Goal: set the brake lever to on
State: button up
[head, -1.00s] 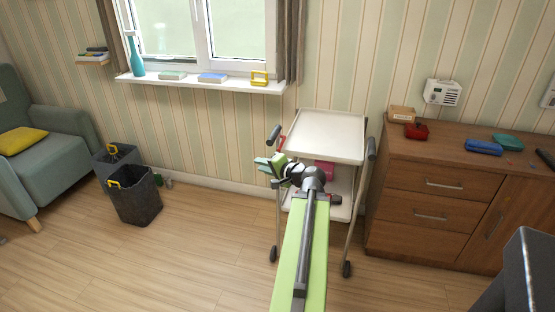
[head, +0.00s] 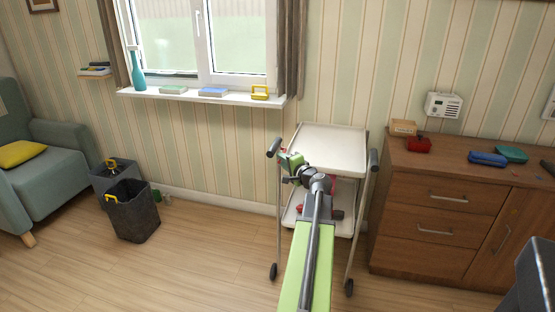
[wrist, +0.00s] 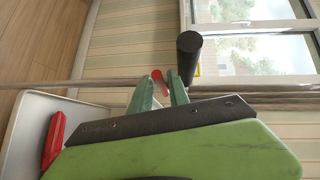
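A white trolley (head: 333,146) stands by the wall under the right end of the window. A small red lever (wrist: 160,82) shows in the wrist view between my gripper's green fingertips, close to a dark trolley handle (wrist: 188,55). In the head view the lever is mostly hidden behind my gripper (head: 290,158), which is at the trolley's left side, just below the left handle (head: 273,148). The fingers are apart with a gap between them. I cannot tell whether they touch the lever.
A red object (wrist: 53,140) lies at the pale tray in the wrist view. A wooden cabinet (head: 430,215) stands close on the trolley's right. Two dark bins (head: 133,215) and an armchair are on the left. The floor between bins and trolley is clear.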

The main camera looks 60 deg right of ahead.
jog(key=x, duration=0.5)
jog(key=shift+s, duration=0.1)
grip_shut()
dwell(1.2)
